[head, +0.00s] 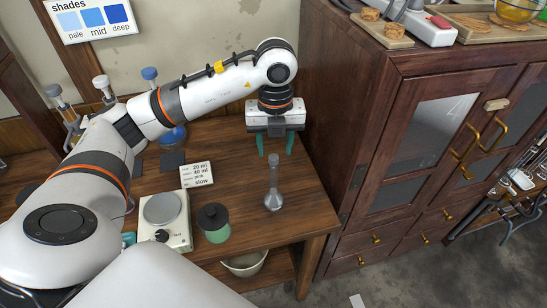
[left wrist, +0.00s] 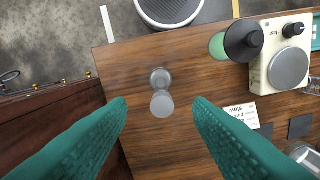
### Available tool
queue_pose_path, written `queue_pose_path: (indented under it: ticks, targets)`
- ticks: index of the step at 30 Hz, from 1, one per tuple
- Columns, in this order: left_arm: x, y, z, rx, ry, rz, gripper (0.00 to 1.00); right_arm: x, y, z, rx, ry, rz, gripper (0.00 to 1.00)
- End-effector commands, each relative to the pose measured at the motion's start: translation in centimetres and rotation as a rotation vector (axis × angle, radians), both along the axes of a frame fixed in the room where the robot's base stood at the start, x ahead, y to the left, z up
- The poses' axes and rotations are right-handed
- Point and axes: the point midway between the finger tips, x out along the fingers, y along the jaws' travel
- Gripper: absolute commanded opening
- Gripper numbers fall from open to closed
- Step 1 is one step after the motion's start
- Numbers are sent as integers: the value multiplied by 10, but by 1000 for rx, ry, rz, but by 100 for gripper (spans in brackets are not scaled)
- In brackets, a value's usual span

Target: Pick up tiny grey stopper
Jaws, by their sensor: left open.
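A small glass flask (head: 273,200) with a round body and a narrow neck stands upright on the wooden bench. A tiny grey stopper (head: 273,157) appears to sit at the top of its neck. In the left wrist view it looks like a pale grey disc (left wrist: 162,104), with the flask body (left wrist: 160,78) partly behind it. My left gripper (head: 275,152) points down above the flask, its teal fingers open. In the left wrist view the fingertips (left wrist: 160,101) lie either side of the disc, apart from it. My right gripper is not in view.
A dark wooden cabinet (head: 345,130) rises right of the bench. A white bowl (head: 244,264) sits low at the front.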

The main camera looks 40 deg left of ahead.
Motion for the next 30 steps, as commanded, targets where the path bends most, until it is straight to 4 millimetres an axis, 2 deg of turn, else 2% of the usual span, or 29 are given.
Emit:
queue_pose_path:
  ticks: [5,10,15,22,23,30]
  targets:
    - [1,2,-11,0,4,0,47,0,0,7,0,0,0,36]
    - [4,9,-34,1,6,1,47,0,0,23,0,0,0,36]
    - [5,8,-54,-1,2,-2,47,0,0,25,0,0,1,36]
    - [5,7,-58,-1,0,-3,47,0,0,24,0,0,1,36]
    - [5,7,-57,-1,0,-3,45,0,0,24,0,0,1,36]
    - [5,7,-57,-1,0,-2,6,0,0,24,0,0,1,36]
